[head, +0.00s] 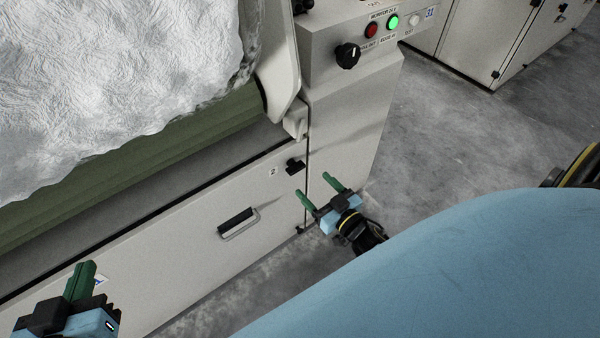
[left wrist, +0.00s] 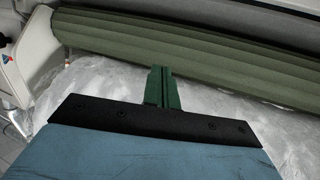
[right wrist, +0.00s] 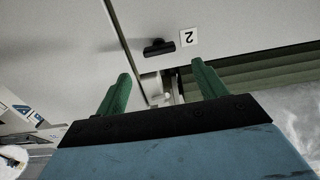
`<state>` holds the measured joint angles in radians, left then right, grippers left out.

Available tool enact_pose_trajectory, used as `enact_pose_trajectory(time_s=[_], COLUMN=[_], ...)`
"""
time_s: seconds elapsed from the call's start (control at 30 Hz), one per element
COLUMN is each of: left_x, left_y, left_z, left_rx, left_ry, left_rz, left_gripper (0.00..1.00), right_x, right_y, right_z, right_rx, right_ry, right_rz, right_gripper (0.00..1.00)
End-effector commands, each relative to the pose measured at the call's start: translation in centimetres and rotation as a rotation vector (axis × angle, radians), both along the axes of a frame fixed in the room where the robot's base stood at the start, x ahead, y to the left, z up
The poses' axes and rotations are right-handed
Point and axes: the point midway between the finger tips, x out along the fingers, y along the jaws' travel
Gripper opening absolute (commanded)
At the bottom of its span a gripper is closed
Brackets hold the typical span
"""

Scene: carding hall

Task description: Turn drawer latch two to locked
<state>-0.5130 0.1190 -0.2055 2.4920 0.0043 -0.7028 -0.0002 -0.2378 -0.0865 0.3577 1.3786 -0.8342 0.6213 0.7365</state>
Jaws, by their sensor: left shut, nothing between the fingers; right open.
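Drawer latch two is a small black turn handle (head: 294,166) beside a white label marked 2 (head: 272,172), at the upper right of a pale drawer front (head: 180,235). The latch also shows in the right wrist view (right wrist: 159,47), with its label (right wrist: 190,37) next to it. My right gripper (head: 319,188) is open and empty, just right of and below the latch in the head view, apart from it. My left gripper (head: 84,270) is shut and empty at the lower left, in front of the same machine.
A control panel with a black knob (head: 347,55) and red and green buttons is above right. Grey floor (head: 470,140) lies open to the right.

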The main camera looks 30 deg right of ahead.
Motion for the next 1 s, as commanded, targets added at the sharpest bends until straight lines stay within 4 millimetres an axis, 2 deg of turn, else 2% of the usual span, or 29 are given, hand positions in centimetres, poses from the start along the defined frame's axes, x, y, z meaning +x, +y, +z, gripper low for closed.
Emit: enact_pose_trajectory(time_s=[0.23,0.53,0.73,1.0], left_x=[1.0,0.7,0.4,0.3], left_y=[-1.1,-1.8,-1.9,-2.0], left_z=[3.9,8.2,9.6,9.9], left_rx=[-0.071,-0.149,-0.174,-0.179], left_ry=[-0.245,-0.499,-0.579,-0.594], left_rz=[-0.018,-0.035,-0.04,-0.04], left_gripper=[0.0,0.0,0.0,0.0], right_x=[3.3,6.4,7.2,7.4], right_y=[0.3,0.5,0.6,0.6], right_z=[-0.2,-0.1,-0.1,0.0], right_rx=[-0.001,-0.001,-0.001,-0.001], right_ry=[-0.001,0.0,0.002,0.002], right_rz=[0.001,0.0,0.0,0.0], right_gripper=[0.71,0.71,0.71,0.71])
